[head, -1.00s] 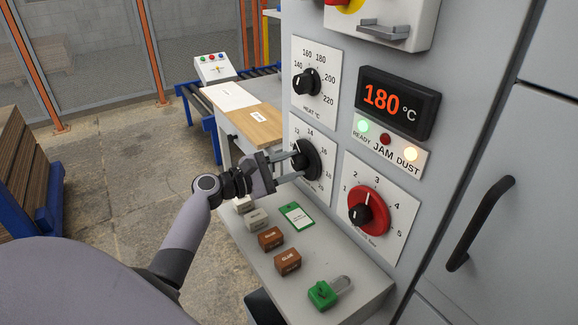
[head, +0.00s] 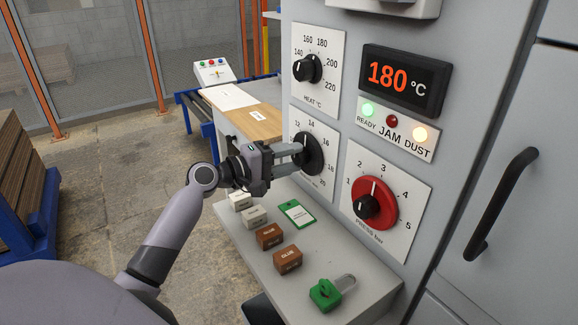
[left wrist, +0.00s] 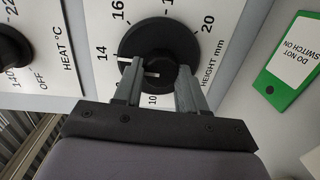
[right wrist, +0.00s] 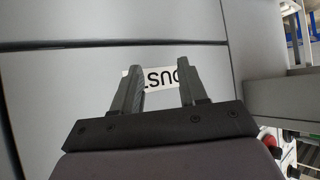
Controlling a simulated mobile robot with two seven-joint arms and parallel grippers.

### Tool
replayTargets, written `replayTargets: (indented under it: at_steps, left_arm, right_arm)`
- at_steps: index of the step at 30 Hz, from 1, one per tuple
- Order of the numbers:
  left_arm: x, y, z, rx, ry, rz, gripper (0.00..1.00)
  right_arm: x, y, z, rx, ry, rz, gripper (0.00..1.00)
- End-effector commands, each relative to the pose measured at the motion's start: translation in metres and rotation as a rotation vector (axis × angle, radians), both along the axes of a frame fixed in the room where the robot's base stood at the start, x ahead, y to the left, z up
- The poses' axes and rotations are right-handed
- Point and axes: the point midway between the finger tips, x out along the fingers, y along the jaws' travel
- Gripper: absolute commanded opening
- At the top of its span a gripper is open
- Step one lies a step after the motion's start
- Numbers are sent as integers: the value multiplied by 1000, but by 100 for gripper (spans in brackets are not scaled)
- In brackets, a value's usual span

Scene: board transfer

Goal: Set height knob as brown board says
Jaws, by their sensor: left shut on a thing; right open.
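The height knob (head: 309,153) is a black dial on a white plate at the machine front, between the heat and press dials. My left gripper (head: 298,153) is shut on its grip, and the left wrist view shows the fingers on both sides of the knob (left wrist: 152,72). My right gripper (right wrist: 160,88) is open and empty before a grey panel.
The heat knob (head: 307,68) sits above and the red press knob (head: 374,205) at lower right. The shelf (head: 235,258) below holds small blocks, a green-edged tag (head: 297,214) and a green padlock (head: 325,294). A black door handle (head: 500,205) sticks out at right.

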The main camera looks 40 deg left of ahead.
Motion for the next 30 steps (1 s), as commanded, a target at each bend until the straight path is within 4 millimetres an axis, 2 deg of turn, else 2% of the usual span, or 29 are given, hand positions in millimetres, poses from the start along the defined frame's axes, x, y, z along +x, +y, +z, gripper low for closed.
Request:
replayTargets:
  at_steps: [1, 15, 30]
  left_arm:
    - [0, -1, -4, 46, -17, -3, 10]
    - [-1, -2, -3, 440, -179, -4, 10]
    - [-1, -2, -1, 667, -274, -3, 10]
  right_arm:
    - [0, 1, -6, 2, 1, 2, 43]
    - [3, 5, -22, 11, 8, 12, 43]
    - [6, 6, -29, 17, 5, 13, 43]
